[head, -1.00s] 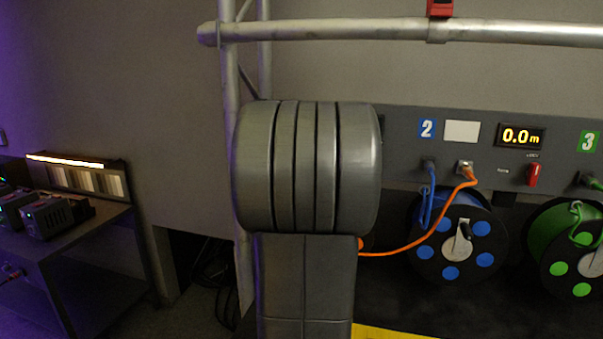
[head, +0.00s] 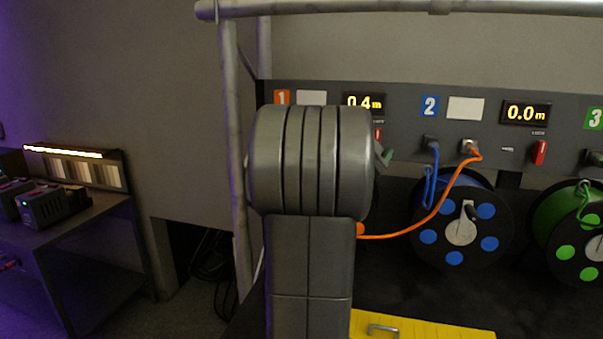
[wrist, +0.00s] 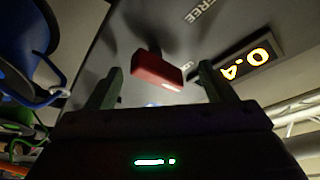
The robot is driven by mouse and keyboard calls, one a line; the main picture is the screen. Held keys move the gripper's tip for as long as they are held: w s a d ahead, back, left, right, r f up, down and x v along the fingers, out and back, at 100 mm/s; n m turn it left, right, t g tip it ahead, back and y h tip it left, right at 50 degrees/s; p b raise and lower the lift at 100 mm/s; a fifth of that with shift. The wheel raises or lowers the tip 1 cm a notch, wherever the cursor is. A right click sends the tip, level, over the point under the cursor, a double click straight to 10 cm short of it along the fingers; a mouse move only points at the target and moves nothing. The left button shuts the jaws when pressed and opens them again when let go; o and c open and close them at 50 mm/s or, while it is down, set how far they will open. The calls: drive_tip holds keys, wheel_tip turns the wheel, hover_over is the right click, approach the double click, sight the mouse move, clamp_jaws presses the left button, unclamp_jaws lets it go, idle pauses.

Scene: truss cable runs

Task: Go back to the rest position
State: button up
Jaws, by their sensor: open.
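My gripper (wrist: 160,88) shows in the wrist view with its two green fingers apart and nothing between them. Beyond the fingers is a red switch (wrist: 157,72) on the grey panel, apart from them as far as I can tell. The display (wrist: 246,64) is to its right. In the head view my arm stands upright in front of the panel (head: 400,145) and hides part of it. One green fingertip (head: 384,155) shows just right of my arm, below the 0.4 m display (head: 363,103).
An orange cable (head: 420,225) runs from a panel socket leftward behind my arm. A blue reel (head: 460,225) and a green reel (head: 575,235) stand below the panel. A truss pipe (head: 500,8) crosses above. A bench (head: 70,225) stands left, with open floor beside it.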

drive_tip(key=n+t+y+p, duration=0.1)
drive_tip(key=n, duration=0.3)
drive_tip(key=n+t+y+p, duration=0.1)
drive_tip(key=n+y+p, duration=0.1)
drive_tip(key=n, duration=0.2)
drive_tip(key=n+t+y+p, duration=0.1)
drive_tip(key=n, duration=0.3)
drive_tip(key=shift+f+t+y, duration=0.1)
drive_tip(key=shift+t+y, duration=0.3)
drive_tip(key=shift+n, duration=0.3)
drive_tip(key=shift+f, duration=0.1)
